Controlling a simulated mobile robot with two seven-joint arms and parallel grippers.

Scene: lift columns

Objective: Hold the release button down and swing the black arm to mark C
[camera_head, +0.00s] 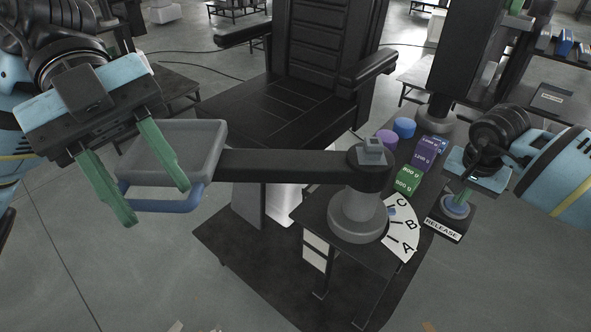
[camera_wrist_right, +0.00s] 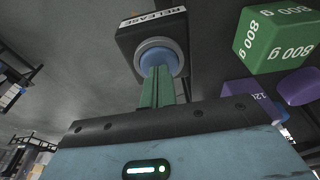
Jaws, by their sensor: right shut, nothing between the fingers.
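The black arm (camera_head: 285,166) reaches left from the grey post (camera_head: 357,215) to a grey tray (camera_head: 213,130) with a blue handle (camera_head: 168,206). The white dial (camera_head: 396,232) with marks A, B and C is at the post's right. My left gripper (camera_head: 157,206) is open at the tray's left side, its green fingers apart near the handle; contact is unclear. My right gripper (camera_head: 464,195) is shut and empty, its fingertips at the blue release button (camera_wrist_right: 159,58) on the black box labelled RELEASE (camera_head: 443,229). I cannot tell whether the button is pressed down.
A black chair (camera_head: 265,95) is behind the arm. Open floor (camera_head: 110,270) lies at the front left.

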